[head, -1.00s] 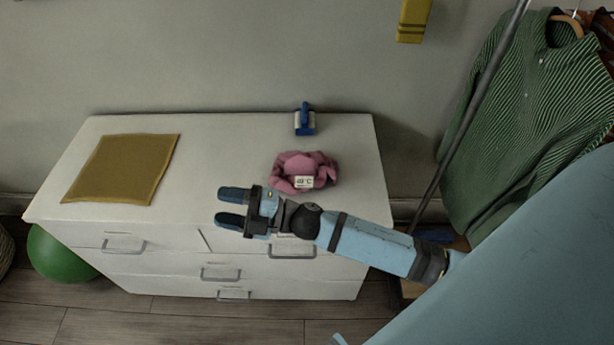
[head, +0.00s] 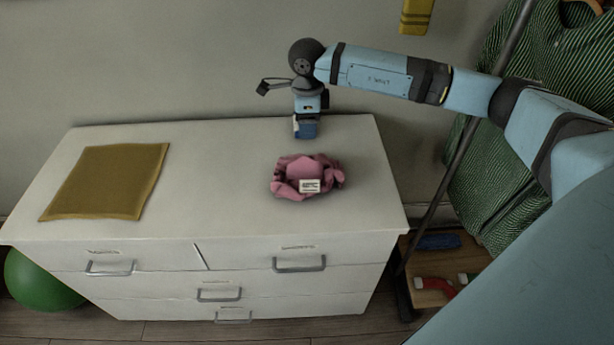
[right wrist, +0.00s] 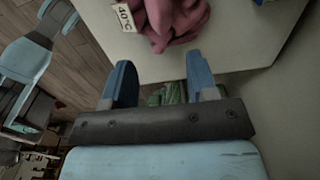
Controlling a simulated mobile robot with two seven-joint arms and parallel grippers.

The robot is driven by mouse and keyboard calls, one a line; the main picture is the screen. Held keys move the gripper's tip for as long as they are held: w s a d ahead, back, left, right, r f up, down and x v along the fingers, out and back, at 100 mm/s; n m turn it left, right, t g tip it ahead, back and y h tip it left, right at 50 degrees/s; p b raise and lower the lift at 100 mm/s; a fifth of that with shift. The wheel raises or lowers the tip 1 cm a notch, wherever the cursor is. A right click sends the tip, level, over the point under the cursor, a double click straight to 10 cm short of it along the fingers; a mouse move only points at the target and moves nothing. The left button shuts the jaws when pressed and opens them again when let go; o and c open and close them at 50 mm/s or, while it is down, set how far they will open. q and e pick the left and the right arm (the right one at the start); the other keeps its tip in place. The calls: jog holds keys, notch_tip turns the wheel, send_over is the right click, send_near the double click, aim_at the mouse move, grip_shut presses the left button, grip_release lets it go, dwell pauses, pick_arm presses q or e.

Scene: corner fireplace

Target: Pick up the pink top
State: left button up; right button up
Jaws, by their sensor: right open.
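The pink top (head: 307,168) lies crumpled on the white dresser, right of its middle, with a white label facing up. In the right wrist view the top (right wrist: 178,18) shows at the upper edge, its label reading 40°C. My left gripper is not in view.
A green striped shirt (head: 480,190) hangs at right on a rack. A green ball (head: 40,283) is on the floor at left.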

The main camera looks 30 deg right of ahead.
aim_at(307, 159)
notch_tip(307, 159, down, 13)
jog(key=shift+a+r+p, duration=0.1)
jog(key=shift+r+p, duration=0.1)
jog(key=shift+p, duration=0.3)
grip_shut()
